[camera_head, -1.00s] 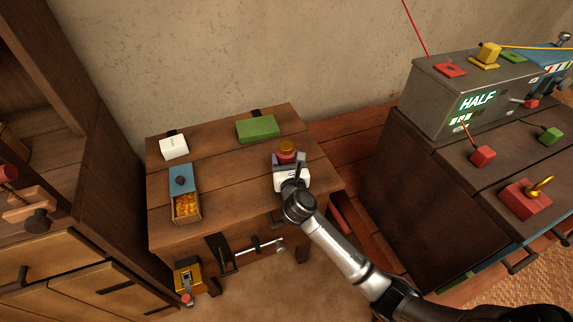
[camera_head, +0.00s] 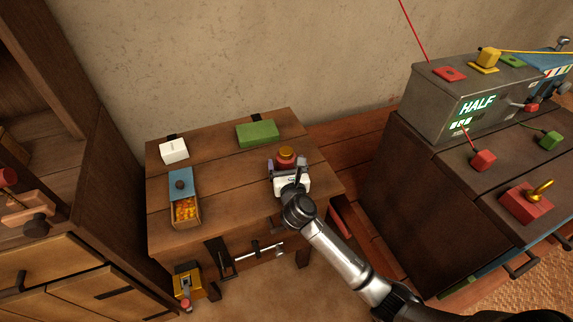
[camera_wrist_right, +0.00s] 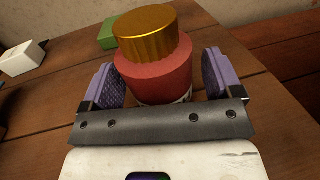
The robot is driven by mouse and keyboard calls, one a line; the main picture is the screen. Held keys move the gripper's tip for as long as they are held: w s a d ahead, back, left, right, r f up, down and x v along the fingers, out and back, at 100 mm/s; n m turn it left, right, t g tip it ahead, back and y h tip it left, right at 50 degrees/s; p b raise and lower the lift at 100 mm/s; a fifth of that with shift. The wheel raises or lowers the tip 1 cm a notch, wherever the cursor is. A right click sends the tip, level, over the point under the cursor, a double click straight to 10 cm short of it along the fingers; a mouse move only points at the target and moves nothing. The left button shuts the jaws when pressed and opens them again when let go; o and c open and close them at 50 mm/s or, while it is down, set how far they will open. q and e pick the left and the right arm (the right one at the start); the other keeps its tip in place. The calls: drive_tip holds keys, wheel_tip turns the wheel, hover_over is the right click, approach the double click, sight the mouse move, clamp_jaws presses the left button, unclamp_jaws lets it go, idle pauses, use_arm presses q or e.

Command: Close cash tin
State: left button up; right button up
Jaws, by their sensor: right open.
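A small open box (camera_head: 194,221) with a blue lid (camera_head: 180,185) stands at the left of the wooden table. The lid has a dark knob and covers the back part; orange-gold pieces show in the open front part. No label tells me whether this is the cash tin. My right gripper (camera_head: 286,165) is at the table's right side, open, with its purple fingers on either side of a red jar with a gold cap (camera_head: 286,152). In the right wrist view the jar (camera_wrist_right: 152,75) stands between the fingers, with its lower part hidden by the gripper. My left gripper is out of view.
A green block (camera_head: 257,132) and a white block (camera_head: 173,150) lie at the table's back edge. A grey machine (camera_head: 440,108) reading HALF stands on the counter at right. A shelf cabinet (camera_head: 75,190) rises at left. Table middle is clear.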

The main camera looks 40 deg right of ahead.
drive_tip(key=shift+s+a+r, duration=0.15)
drive_tip(key=shift+r, duration=0.05)
drive_tip(key=p+v, duration=0.4)
drive_tip(key=v, duration=0.6)
drive_tip(key=shift+s+a+p, duration=0.1)
drive_tip(key=shift+s+p, duration=0.15)
drive_tip(key=shift+p, duration=0.1)
drive_tip(key=shift+s+a, duration=0.3)
drive_tip(key=shift+s, duration=0.2)
